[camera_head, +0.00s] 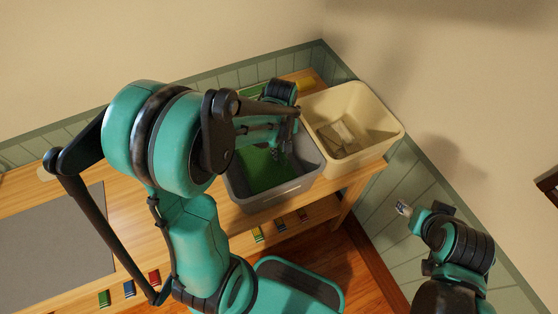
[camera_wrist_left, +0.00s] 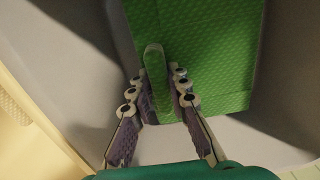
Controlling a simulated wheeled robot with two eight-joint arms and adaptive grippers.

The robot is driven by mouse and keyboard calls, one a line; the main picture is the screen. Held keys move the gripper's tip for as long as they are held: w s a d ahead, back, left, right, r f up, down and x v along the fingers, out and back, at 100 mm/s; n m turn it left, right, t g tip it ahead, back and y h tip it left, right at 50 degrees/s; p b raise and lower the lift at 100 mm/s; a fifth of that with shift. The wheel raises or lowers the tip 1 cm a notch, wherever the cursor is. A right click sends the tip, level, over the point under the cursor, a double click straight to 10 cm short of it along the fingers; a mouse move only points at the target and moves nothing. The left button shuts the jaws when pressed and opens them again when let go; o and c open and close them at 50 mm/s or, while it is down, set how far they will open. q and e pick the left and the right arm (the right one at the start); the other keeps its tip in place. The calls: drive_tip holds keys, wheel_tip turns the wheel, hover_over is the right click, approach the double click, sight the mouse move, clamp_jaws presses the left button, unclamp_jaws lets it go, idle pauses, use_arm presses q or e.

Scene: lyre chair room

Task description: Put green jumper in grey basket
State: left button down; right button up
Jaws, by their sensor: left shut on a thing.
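The green jumper (camera_head: 262,170) lies inside the grey basket (camera_head: 275,200) on the wooden table. In the left wrist view the green jumper (camera_wrist_left: 205,50) fills the upper middle, with the grey basket's inner wall (camera_wrist_left: 60,60) around it. My left gripper (camera_head: 283,145) reaches down into the basket. Its fingers (camera_wrist_left: 160,95) are shut on a raised fold of the jumper. My left arm hides part of the basket's left side in the head view. My right gripper (camera_head: 403,208) is at the right, away from the table, and its fingers are too small to judge.
A cream basket (camera_head: 350,110) with a brownish item (camera_head: 343,137) inside stands to the right of the grey basket. A grey mat (camera_head: 60,235) lies on the table at left. A yellow object (camera_head: 306,84) sits behind. Small coloured items (camera_head: 129,288) show along the table's front.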

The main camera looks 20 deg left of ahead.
use_arm(q)
wheel_tip(320, 180, down, 4)
drive_tip(key=shift+b, duration=0.75)
drive_tip(key=shift+r, duration=0.1)
drive_tip(key=c, duration=1.8)
unclamp_jaws()
drive_tip(key=o, duration=0.3)
drive_tip(key=shift+o, duration=0.2)
